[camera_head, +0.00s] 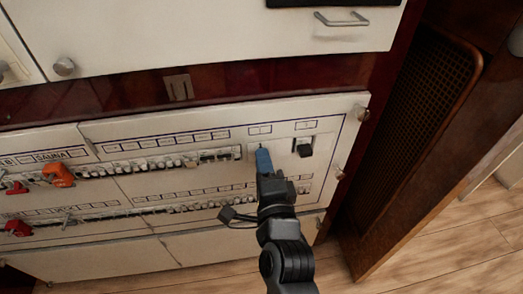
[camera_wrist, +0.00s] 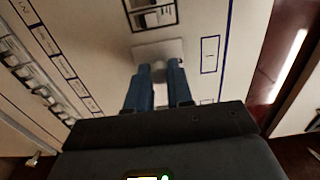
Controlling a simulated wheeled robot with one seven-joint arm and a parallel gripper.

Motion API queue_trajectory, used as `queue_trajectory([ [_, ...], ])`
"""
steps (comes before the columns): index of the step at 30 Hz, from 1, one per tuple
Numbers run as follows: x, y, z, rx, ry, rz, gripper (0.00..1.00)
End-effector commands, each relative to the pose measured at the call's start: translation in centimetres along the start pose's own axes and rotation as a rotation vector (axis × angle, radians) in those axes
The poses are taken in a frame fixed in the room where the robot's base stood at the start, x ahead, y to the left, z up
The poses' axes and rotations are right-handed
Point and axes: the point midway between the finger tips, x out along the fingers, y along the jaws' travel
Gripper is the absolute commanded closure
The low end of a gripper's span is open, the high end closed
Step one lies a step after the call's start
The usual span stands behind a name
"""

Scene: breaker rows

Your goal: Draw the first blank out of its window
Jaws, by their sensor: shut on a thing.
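A light grey blank plate (camera_wrist: 140,53) with a small knob shows in the wrist view. My gripper (camera_wrist: 159,72) has blue fingers, closed on the knob from both sides. In the head view my gripper (camera_head: 263,160) reaches the white panel (camera_head: 215,178) from below, in its upper right part under a small outlined label. The fingers hide most of the blank there. I cannot tell whether the plate still sits flush in its window or stands off the panel.
A dark block (camera_head: 304,148) sits in a window just right of my gripper. Rows of breakers (camera_head: 145,166) run to the left, with orange-red handles (camera_head: 59,174) at the far left. A round knob (camera_head: 362,113) is on the panel's right edge. Wooden floor (camera_head: 440,255) lies below right.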

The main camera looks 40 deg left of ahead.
Motion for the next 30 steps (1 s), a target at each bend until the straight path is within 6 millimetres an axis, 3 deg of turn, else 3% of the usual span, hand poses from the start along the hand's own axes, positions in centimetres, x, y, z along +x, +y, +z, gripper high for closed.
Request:
queue_trajectory([
  [15,-0.1,-0.2,0.0,-0.001,0.0,0.0,1.0],
  [30,-1.8,-0.2,0.0,0.001,0.0,0.002,1.0],
])
